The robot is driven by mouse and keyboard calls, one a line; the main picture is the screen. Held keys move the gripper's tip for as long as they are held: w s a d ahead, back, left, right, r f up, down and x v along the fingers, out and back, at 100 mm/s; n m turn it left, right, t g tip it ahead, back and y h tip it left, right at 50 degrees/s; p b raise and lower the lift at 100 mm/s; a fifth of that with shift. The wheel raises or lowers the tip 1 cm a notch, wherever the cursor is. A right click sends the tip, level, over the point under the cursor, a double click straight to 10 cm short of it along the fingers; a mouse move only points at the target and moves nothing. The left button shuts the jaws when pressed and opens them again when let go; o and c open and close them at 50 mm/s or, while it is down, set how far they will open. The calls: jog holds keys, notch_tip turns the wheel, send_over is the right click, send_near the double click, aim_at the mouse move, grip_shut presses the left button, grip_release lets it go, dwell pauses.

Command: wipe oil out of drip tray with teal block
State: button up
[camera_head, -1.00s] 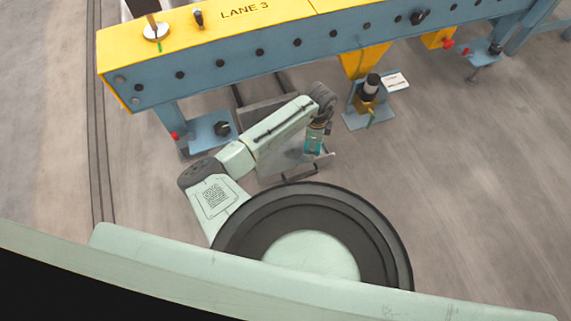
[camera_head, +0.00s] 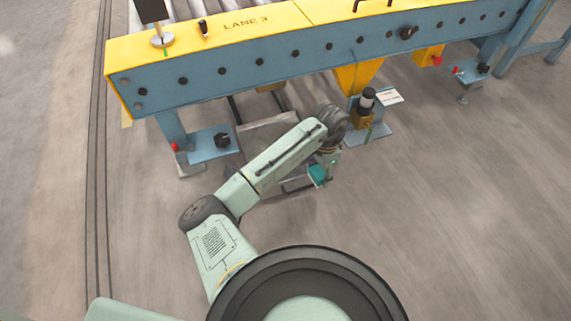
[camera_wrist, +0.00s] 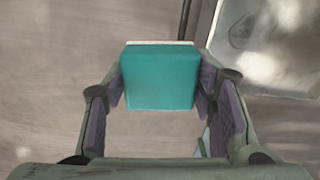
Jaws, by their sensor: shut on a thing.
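The teal block (camera_head: 318,175) is held in my gripper (camera_head: 326,164), low at the end of the arm. In the wrist view my gripper (camera_wrist: 160,88) is shut on the teal block (camera_wrist: 160,80), with a finger on each side and a pale layer along its far edge. The grey metal drip tray (camera_head: 262,131) lies under the blue beam, partly hidden by my arm. In the wrist view the tray (camera_wrist: 248,72) fills the upper right, with mottled, shiny patches; I cannot tell which are oil. The block appears beside the tray, with floor behind it.
The blue and yellow LANE 3 conveyor beam (camera_head: 275,65) runs across the back. Its left foot plate (camera_head: 208,140) and a right foot with a black-capped fitting (camera_head: 366,103) flank the tray. Concrete floor (camera_head: 470,190) is open to the right.

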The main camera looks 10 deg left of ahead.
jog(key=r+n, duration=0.1)
jog(key=w+r+n, duration=0.2)
jog(key=n, duration=0.1)
jog(key=shift+w+d+r, duration=0.1)
jog(key=shift+d+r, duration=0.1)
jog(key=shift+d, duration=0.2)
jog(key=n, duration=0.1)
jog(key=r+n, duration=0.1)
jog(key=shift+a+n, duration=0.4)
jog(key=shift+w+a, duration=0.1)
jog(key=shift+w, duration=0.05)
